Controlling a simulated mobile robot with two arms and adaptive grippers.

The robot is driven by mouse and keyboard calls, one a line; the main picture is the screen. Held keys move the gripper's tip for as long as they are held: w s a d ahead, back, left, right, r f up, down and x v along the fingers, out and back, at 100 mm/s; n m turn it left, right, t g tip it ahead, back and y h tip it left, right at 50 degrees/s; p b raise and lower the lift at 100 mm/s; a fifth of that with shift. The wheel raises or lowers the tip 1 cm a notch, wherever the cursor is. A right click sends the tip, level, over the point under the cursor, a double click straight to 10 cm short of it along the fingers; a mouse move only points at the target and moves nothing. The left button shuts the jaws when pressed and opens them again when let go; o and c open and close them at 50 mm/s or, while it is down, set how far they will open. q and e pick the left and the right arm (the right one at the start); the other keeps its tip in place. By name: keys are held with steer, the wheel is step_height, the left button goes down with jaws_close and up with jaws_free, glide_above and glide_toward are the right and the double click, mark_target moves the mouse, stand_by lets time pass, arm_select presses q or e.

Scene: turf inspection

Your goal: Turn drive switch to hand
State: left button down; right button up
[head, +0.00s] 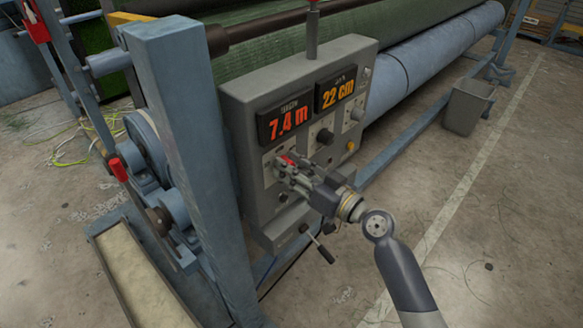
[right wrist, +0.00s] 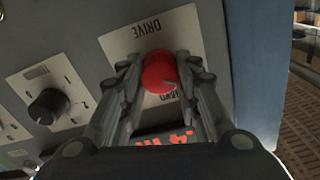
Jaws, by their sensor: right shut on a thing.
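The drive switch is a round red knob (right wrist: 160,72) on a pale plate (right wrist: 122,45) marked DRIVE. In the head view the red knob (head: 288,158) shows only in part behind my fingers. My right gripper (head: 284,166) is shut on the knob, with one finger on each side of it in the right wrist view (right wrist: 160,85). A pale line shows on the knob's lower right edge in that view. Another label on the plate is partly covered, and I cannot tell which position the knob points to. My left gripper is not in view.
The grey control box (head: 243,120) carries displays reading 7.4 m (head: 287,119) and 22 cm (head: 339,90). Black knobs (head: 325,136) sit right of the drive switch. A blue post (head: 195,160) stands close to the left. A lever (head: 318,243) sticks out below.

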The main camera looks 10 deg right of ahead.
steer(key=m+p, duration=0.1)
steer(key=m, duration=1)
steer(key=shift+w+d+f+p, duration=0.1)
steer(key=shift+f+p, duration=0.05)
steer(key=shift+p, duration=0.25)
steer(key=shift+m, duration=0.3)
steer(key=o, duration=1.1)
steer(key=shift+c, duration=0.2)
